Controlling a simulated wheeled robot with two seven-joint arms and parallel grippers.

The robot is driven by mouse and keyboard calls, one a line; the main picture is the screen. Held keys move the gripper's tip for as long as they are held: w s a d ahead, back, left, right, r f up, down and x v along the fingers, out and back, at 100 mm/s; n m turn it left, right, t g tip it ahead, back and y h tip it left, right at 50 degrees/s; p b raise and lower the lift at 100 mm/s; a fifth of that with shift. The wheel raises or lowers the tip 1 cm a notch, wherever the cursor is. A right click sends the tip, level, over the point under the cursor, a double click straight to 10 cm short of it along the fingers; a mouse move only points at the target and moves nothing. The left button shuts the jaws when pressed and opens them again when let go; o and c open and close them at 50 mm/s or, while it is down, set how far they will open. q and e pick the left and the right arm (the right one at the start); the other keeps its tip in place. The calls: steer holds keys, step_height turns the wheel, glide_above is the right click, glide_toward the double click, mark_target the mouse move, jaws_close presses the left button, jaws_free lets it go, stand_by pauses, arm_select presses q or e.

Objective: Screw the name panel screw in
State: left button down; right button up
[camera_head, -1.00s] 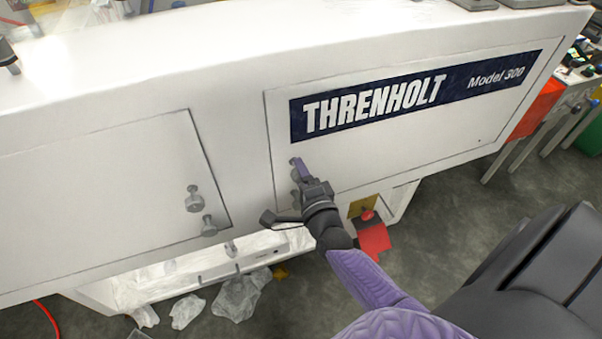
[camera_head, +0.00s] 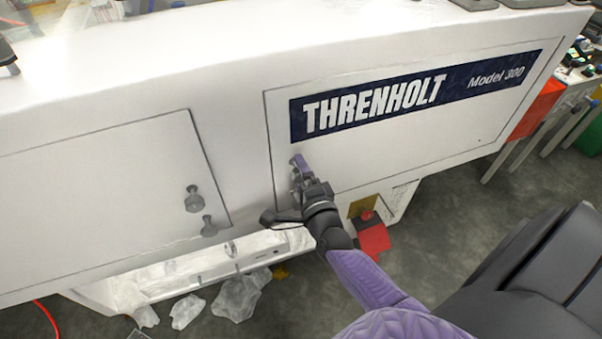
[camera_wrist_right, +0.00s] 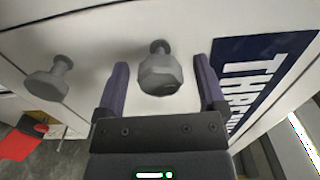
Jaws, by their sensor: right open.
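The white name panel (camera_head: 400,140) carries a dark blue THRENHOLT label and fills the right part of the machine's front. Near its left edge a grey knobbed screw (camera_wrist_right: 160,74) stands out, its thin shank showing behind the head. My right gripper (camera_wrist_right: 161,64) is open, with one purple finger on each side of this screw head and visible gaps to it. A second grey screw (camera_wrist_right: 48,80) sticks out to the left in the wrist view, outside the fingers. In the head view the gripper (camera_head: 297,166) largely covers these screws. My left gripper is out of view.
Another panel (camera_head: 90,190) at left has two protruding grey screws (camera_head: 194,198). A red block (camera_head: 373,238) is below the name panel. Crumpled clear plastic (camera_head: 240,295) lies on the floor beneath the machine. An orange box (camera_head: 537,108) stands at right.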

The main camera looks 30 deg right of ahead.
steer(key=p+v, duration=0.1)
steer(key=v, duration=0.9)
steer(key=shift+d, duration=0.1)
steer(key=s+a+f+n+g+y, duration=0.25)
steer(key=f+n, duration=0.25)
steer(key=f, duration=0.3)
steer(key=s+a+f+n+g+y, duration=0.2)
steer(key=s+f+n+g, duration=0.25)
steer(key=f, duration=0.25)
steer(key=s+f+n+g, duration=0.5)
steer(key=s+f+n, duration=0.1)
steer(key=s, duration=0.4)
steer(key=s+f+n+g, duration=0.4)
steer(key=s+f+n, duration=0.2)
steer(key=s, duration=0.5)
steer(key=shift+s+f+n+g, duration=0.2)
steer(key=shift+f+n+g, duration=0.2)
steer(key=shift+n, duration=0.65)
